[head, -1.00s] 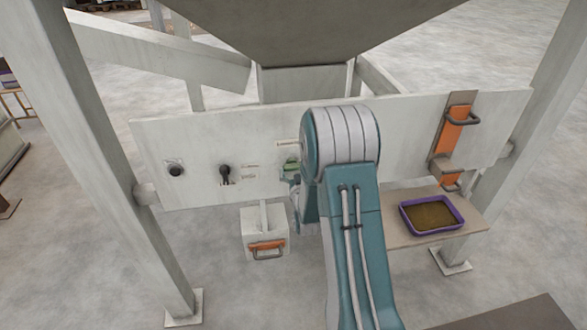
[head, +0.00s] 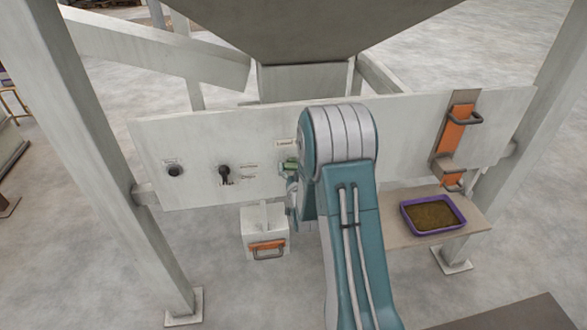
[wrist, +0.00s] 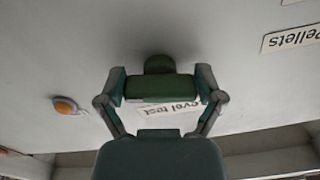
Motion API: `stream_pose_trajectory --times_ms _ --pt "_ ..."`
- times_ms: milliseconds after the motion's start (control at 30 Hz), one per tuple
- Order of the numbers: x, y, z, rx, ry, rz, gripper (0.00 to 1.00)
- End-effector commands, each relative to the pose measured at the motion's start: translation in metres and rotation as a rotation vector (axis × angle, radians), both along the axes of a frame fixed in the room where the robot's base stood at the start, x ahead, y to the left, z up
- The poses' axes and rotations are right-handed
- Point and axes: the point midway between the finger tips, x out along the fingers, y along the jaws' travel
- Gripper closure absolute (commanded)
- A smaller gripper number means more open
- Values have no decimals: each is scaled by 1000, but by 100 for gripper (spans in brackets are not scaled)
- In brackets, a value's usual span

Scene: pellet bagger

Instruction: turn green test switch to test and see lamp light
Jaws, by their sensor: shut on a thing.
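The green test switch (wrist: 158,86) is a green knob on the pale panel, in the middle of the wrist view. My gripper (wrist: 160,90) is shut on it, with one finger on each side. A "Level test" label (wrist: 168,107) shows behind it, upside down and partly covered. An orange dome lamp (wrist: 65,105) sits left of the switch in the wrist view; it looks dull, and I cannot tell whether it is lit. In the head view a bit of the green switch (head: 289,164) shows beside my arm. The lamp does not show there.
On the panel (head: 400,140) left of the switch are a black selector (head: 225,173) and a round black knob (head: 175,170). An orange-handled box (head: 264,228) hangs below. At right are an orange slide gate (head: 452,135) and a purple tray of pellets (head: 433,214). Frame legs flank both sides.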

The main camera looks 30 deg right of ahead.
Motion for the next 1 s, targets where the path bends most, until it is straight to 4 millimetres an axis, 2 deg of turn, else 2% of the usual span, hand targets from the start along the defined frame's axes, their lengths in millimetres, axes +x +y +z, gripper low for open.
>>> stream_pose_trajectory --times_ms 33,600,1000 --pt "2 0 5 34 -24 1 62" --pt "-2 -2 8 536 -173 -5 62" --pt "-3 -3 6 747 -230 -9 62"
